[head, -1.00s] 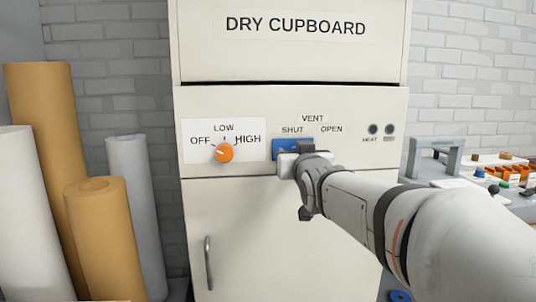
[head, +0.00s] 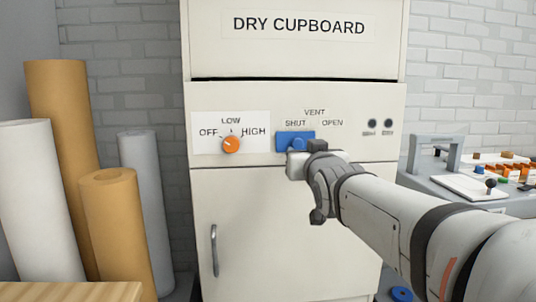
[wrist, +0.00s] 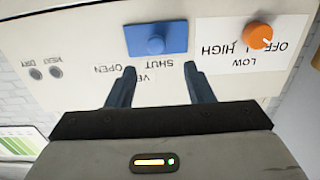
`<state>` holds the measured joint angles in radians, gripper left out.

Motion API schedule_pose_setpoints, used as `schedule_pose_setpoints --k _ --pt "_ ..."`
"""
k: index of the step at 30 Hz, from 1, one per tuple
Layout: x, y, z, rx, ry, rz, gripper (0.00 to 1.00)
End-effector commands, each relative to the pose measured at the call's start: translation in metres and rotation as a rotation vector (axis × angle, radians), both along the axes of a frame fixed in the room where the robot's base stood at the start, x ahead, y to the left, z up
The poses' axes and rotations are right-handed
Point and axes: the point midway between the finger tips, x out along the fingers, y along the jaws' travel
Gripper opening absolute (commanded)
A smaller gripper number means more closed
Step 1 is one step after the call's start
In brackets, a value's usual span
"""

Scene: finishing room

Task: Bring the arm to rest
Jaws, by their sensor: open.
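My gripper (head: 300,163) is in front of the dry cupboard (head: 245,190), just below the blue vent control. In the wrist view its two dark fingers (wrist: 160,68) are apart, with nothing between them. The vent control is a blue plate (head: 283,140) with a round blue knob, under the word SHUT. It also shows in the wrist view (wrist: 172,32), beyond the fingertips and apart from them. An orange dial (head: 231,145) sits left of it below LOW, between OFF and HIGH; it also shows in the wrist view (wrist: 257,35).
Tall paper-like rolls (head: 118,230) stand on the left. A wooden top (head: 75,291) edges in at the lower left. A grey bench (head: 450,185) with small coloured items is at the right. The cupboard has a lower door handle (head: 214,250).

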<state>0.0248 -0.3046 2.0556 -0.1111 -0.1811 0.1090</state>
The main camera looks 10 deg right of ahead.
Motion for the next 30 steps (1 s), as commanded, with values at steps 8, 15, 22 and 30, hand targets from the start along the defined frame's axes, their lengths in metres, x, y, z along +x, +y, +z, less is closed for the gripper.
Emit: schedule_pose_setpoints --k 8,15,22,30 --pt "-0.016 -0.002 -0.004 0.0 0.195 -0.014 0.47" --pt "-0.072 -0.002 -0.035 0.0 0.594 -0.024 0.47" --pt "-0.153 0.001 -0.052 -0.002 0.975 -0.018 0.47" --pt "-0.233 0.006 -0.058 -0.001 1.291 -0.001 0.47"
